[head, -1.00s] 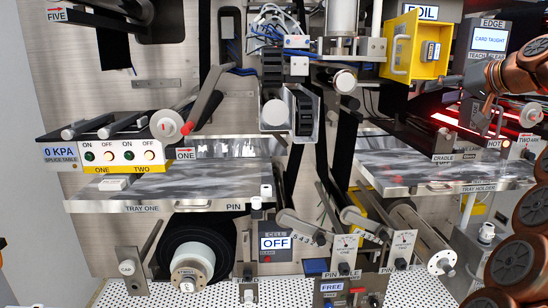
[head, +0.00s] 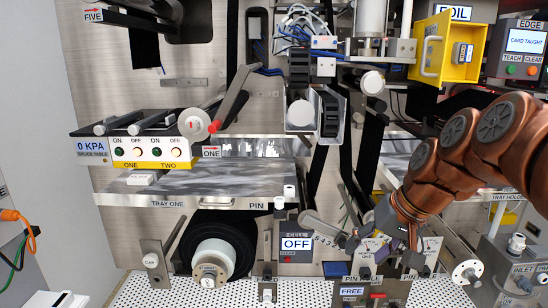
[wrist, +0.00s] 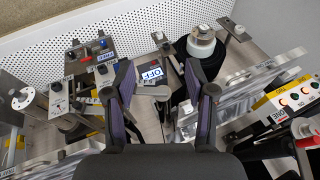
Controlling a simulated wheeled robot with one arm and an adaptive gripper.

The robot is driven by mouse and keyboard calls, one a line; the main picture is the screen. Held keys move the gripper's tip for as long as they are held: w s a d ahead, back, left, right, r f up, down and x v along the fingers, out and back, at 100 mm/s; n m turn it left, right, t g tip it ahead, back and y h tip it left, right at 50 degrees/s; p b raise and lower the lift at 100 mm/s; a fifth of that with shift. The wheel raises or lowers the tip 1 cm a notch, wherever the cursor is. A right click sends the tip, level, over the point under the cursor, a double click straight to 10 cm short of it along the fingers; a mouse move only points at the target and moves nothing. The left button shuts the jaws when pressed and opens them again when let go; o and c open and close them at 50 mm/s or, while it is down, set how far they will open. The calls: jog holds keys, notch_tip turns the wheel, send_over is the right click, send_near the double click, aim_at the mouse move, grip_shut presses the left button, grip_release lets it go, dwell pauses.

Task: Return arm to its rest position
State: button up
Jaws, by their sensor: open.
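My arm, copper-brown with dark round joint caps, reaches in from the right of the head view. My gripper (head: 393,228) hangs low at its end, in front of the rollers right of the CELL OFF box (head: 296,243). In the wrist view my gripper (wrist: 162,92) shows two dark fingers spread apart with nothing between them. Beyond the fingertips the OFF display (wrist: 152,75) and a grey lever are seen. The gripper appears apart from the machine, though the exact gap cannot be told. The arm hides part of the right tray and the cradle area.
Tray one (head: 190,188) juts out at left, below the splice table switches (head: 145,152). A black roll on a white core (head: 212,262) sits lower left. A yellow foil box (head: 447,50) is upper right. The perforated floor (head: 130,292) lies below. An orange cable (head: 20,218) hangs far left.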

jog(key=s+f+g+h, duration=0.1)
jog(key=s+f, duration=0.4)
jog(key=s, duration=0.3)
jog(key=s+f+n+g+h, duration=0.1)
jog(key=s+f+g, duration=0.1)
jog(key=s+f, duration=0.3)
jog(key=s+f+g+h, duration=0.1)
jog(key=s+f, duration=0.5)
jog(key=s, duration=0.7)
jog(key=shift+g+h, duration=0.4)
jog(key=shift+g, duration=0.3)
jog(key=shift+d, duration=0.1)
